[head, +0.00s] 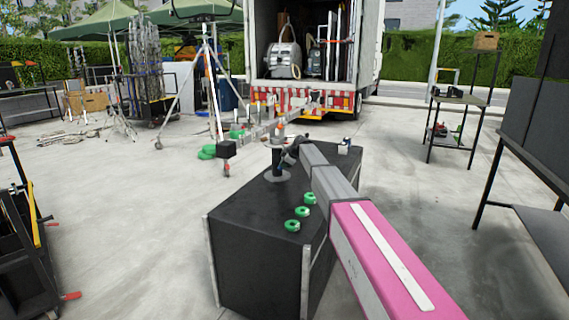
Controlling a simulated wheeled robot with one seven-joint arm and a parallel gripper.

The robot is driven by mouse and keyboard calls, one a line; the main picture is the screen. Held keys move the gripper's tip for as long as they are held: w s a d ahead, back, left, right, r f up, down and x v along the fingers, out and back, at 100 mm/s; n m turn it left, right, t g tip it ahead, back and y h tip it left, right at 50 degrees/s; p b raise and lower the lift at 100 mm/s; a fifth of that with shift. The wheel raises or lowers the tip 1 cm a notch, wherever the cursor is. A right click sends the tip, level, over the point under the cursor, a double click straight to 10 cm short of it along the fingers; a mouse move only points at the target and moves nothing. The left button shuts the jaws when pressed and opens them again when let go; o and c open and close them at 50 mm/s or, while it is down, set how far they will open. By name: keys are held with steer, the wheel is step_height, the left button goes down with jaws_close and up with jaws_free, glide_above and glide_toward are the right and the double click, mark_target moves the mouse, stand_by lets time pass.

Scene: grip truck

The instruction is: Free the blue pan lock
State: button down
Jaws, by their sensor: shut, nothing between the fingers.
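A dark post (278,161) with an orange part near its top stands on a round grey plate (277,175) on the black case (262,250). A slim grey boom (258,133) crosses at the post's top. A small bluish patch shows low on the post; I cannot tell for sure that it is the blue pan lock. My arm reaches in from the lower right, and my gripper (291,154), small and dark, is shut and empty close beside the post's right side. I cannot tell whether it touches the post.
Several green rings (292,225) lie on the case's near right part. A small pale block (344,149) sits at its far right corner. A tripod stand (208,75) is behind left, a truck (315,50) behind. Dark shelving stands at both sides; open concrete lies between.

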step_height(320, 180, down, 2)
steer(key=n+t, duration=0.1)
steer(key=t, duration=0.2)
steer(key=shift+f+h, duration=0.1)
steer(key=shift+h, duration=0.2)
steer(key=f+n+t, duration=0.1)
steer(key=w+f+n+t, duration=0.1)
steer(key=t, duration=0.1)
steer(key=shift+d+t+h, duration=0.2)
steer(key=shift+t+h, duration=0.1)
steer(key=shift+w+f+t, duration=0.2)
steer(key=shift+w+t, duration=0.15)
steer(key=shift+t, duration=0.05)
steer(key=shift+w+d+f, duration=0.35)
steer(key=shift+w+f, duration=0.3)
steer(key=shift+w, duration=0.1)
steer(key=shift+r, duration=0.75)
